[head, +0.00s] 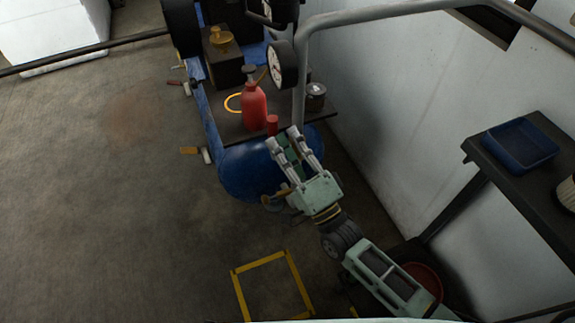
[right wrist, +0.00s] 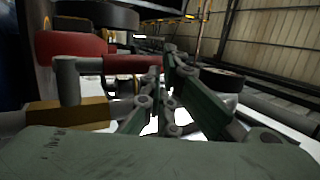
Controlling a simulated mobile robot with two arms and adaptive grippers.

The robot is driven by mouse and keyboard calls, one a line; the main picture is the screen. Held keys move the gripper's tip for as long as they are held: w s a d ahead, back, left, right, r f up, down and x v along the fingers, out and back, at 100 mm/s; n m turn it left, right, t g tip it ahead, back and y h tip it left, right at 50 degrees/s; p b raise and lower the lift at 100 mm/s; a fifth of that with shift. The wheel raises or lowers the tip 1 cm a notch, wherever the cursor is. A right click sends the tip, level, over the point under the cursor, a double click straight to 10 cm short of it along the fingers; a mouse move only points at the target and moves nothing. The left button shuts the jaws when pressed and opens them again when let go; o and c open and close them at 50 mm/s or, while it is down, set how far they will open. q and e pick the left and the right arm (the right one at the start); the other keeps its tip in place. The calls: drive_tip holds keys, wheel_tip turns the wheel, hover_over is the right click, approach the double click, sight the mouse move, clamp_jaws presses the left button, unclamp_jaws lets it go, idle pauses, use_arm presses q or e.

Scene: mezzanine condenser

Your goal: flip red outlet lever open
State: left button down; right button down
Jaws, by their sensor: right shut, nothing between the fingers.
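In the right wrist view a red-gripped lever (right wrist: 130,63) runs sideways from an upright grey stem (right wrist: 66,80) over a brass valve body (right wrist: 70,115). Its red end is close to my right gripper's fingers; I cannot tell whether they touch. In the head view my right gripper (head: 284,138) is shut and empty at the near end of the blue tank (head: 247,172). A short red cylinder (head: 272,124) shows just beyond the fingertips; I cannot tell whether it is the lever's grip. My left gripper is out of view.
A blue tray (head: 519,146) sits on the right-hand bench. Floor to the left is open.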

drive_tip(key=v, duration=1.1)
